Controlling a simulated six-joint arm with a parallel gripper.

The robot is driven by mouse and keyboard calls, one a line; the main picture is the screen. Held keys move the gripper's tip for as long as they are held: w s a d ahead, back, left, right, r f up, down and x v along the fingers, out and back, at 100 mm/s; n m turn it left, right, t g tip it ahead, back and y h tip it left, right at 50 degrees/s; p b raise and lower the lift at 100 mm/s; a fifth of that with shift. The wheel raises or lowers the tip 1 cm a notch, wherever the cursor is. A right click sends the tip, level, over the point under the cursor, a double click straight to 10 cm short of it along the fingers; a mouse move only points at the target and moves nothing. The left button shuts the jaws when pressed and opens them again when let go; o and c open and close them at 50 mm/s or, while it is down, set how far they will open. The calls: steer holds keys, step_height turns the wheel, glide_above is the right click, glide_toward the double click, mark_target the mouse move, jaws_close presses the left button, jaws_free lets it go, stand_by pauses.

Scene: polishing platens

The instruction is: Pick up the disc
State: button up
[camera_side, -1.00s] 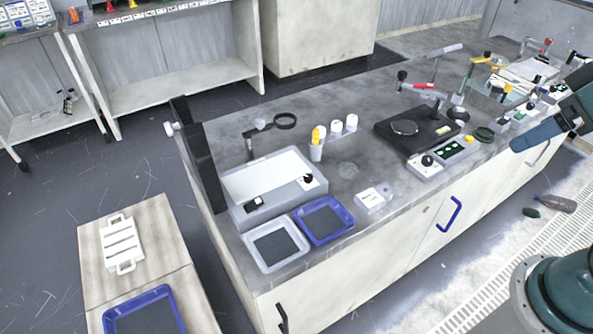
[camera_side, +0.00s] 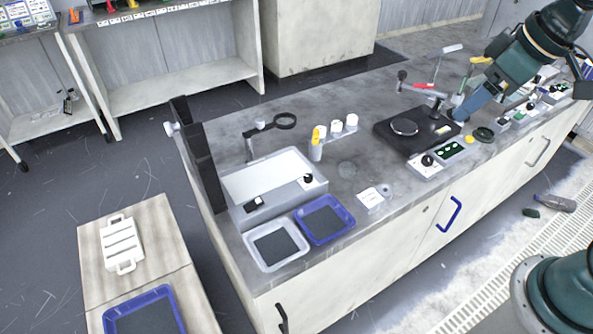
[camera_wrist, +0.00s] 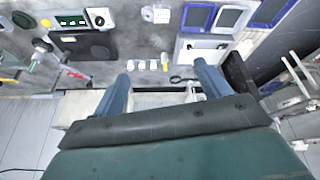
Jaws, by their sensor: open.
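A dark round disc (camera_side: 404,127) with a pale rim lies flat on the black polishing unit (camera_side: 388,139) on the bench. The black unit also shows at the upper left of the wrist view (camera_wrist: 76,46), where I cannot make out the disc clearly. My gripper (camera_side: 458,115) is above the bench, to the right of the disc and apart from it in the side view. In the wrist view my gripper (camera_wrist: 163,76) shows two blue fingers spread wide with nothing between them.
A red-handled arm (camera_side: 425,88) stands behind the black unit. A control box (camera_side: 440,158) sits in front.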

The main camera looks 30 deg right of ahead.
steer(key=w+d+f+n+g+y, duration=0.1)
steer(key=w+f+n, duration=0.1)
steer(key=w+f, duration=0.35)
steer(key=w+d+f+n, duration=0.1)
steer(key=w+f, duration=0.2)
steer(key=w, duration=0.5)
steer(key=w+d+f+n, duration=0.1)
steer(key=w+f, duration=0.3)
steer(key=f, duration=0.3)
steer(key=w+d+f+n+y, duration=0.1)
steer(key=w+f+n, duration=0.1)
steer(key=w+f, duration=0.3)
step_height(320, 180, down, 3)
steer(key=shift+d+f+g+y, duration=0.15)
steer(key=shift+f+g+y, duration=0.05)
steer(key=shift+g+y, duration=0.1)
steer(key=shift+w+f, duration=0.1)
steer(key=shift+f, duration=0.05)
glide_above(348, 168)
steer(key=s+d, duration=0.2)
steer(key=shift+w+d+f, duration=0.1)
steer(key=shift+f, duration=1.85)
steer(key=shift+w+d+f, duration=0.1)
steer(key=shift+f, duration=1.8)
steer(key=shift+a, duration=0.1)
steer(key=shift+x, duration=2.55)
steer(key=shift+a, duration=0.1)
steer(key=c, duration=1.1)
